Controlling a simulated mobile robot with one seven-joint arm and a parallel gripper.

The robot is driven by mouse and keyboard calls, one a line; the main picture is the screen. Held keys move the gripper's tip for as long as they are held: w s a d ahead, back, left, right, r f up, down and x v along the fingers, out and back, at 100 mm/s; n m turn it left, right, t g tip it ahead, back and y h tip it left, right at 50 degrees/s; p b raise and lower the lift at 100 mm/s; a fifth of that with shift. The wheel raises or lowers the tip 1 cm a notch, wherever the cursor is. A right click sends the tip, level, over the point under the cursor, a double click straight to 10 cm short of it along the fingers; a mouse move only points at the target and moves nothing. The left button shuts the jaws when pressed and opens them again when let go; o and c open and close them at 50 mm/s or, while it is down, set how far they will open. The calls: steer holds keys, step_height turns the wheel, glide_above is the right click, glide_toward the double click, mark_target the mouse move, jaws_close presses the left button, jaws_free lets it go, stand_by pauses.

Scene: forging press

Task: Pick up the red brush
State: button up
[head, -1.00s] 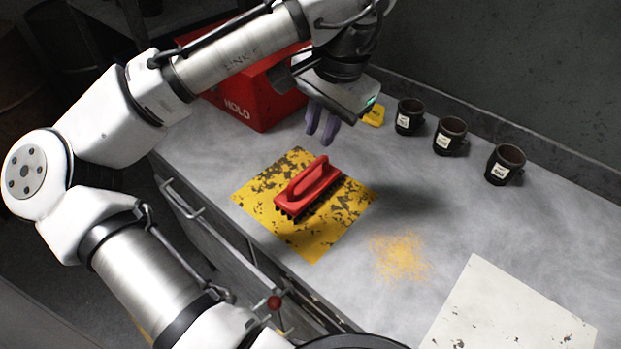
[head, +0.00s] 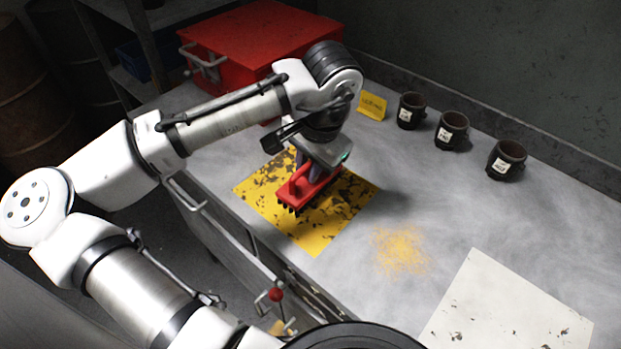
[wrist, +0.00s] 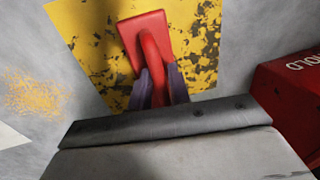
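The red brush (head: 322,186) with dark bristles rests bristles down on a worn yellow mat (head: 325,232) on the grey bench. Its raised handle shows from above in the wrist view (wrist: 152,50). My gripper (head: 309,166) is down at the brush, with its purple fingers around the handle. In the wrist view one finger of my gripper (wrist: 160,88) is on each side of the handle, very close to it. I cannot tell whether they press on it. The handle's near end is partly hidden by the fingers and the gripper body.
A red box (head: 255,40) stands at the back left, with a small yellow sign (head: 372,106) to its right. Several dark mugs (head: 452,131) line the back wall. Yellow powder (head: 402,250) and a pale plate (head: 510,310) lie to the right. Bare bench lies between.

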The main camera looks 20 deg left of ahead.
mark_target(308, 164)
jaws_close()
steer(key=shift+r, duration=0.15)
step_height(308, 164, up, 20)
stand_by(0.5)
steer(key=shift+c, duration=1.3)
jaws_free()
jaws_close()
